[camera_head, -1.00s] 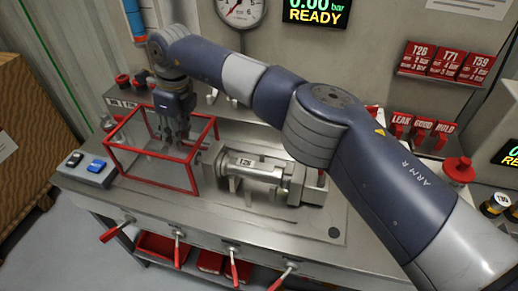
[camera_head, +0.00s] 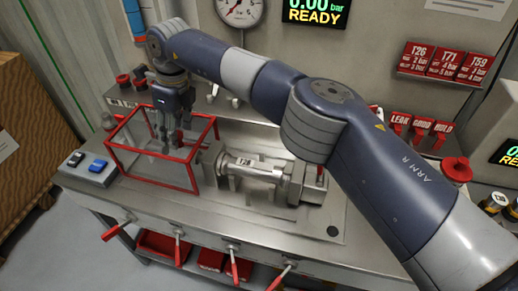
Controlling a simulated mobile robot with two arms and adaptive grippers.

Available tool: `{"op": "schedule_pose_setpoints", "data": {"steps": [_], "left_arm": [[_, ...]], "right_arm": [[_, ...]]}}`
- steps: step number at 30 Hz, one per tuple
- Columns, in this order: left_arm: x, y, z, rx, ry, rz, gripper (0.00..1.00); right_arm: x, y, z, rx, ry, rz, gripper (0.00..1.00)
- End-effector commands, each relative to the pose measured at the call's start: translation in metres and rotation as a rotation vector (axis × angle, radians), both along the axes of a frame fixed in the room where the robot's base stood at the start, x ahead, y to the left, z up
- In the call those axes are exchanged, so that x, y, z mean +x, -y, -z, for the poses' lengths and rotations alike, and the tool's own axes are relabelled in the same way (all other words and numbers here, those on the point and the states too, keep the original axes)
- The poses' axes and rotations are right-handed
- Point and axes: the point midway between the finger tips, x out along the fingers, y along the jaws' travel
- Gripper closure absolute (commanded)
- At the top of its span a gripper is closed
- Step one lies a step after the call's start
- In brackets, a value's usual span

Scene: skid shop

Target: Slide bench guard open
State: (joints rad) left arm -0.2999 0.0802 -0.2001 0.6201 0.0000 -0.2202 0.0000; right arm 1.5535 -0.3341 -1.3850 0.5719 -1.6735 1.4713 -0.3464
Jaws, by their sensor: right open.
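The bench guard (camera_head: 196,175) is a clear box with a red frame on the left part of the steel bench. It stands left of the clamped metal part (camera_head: 251,167) and does not cover it. My right gripper (camera_head: 166,143) points down at the guard, its fingers apart. The fingers overlap the guard's interior in the picture; I cannot tell whether they touch the frame. My right arm spans the view from the lower right and hides part of the bench's back. My left gripper is out of view.
A switch box with a blue button (camera_head: 98,165) sits at the bench's left end. Red-handled levers (camera_head: 178,249) stick out along the front edge. A red knob (camera_head: 457,170) and racks of red tags (camera_head: 446,62) are at right. A gauge (camera_head: 240,10) hangs behind.

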Motion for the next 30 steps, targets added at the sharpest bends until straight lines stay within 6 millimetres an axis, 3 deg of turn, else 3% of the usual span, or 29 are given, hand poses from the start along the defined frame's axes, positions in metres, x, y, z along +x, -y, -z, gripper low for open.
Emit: {"op": "schedule_pose_setpoints", "data": {"steps": [19, 30], "left_arm": [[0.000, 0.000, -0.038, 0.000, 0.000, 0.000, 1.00], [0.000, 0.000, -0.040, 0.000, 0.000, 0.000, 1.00]], "right_arm": [[0.000, 0.000, -0.056, -0.001, 0.000, -0.001, 0.50], [0.000, 0.000, -0.059, -0.001, 0.000, -0.001, 0.50]]}}
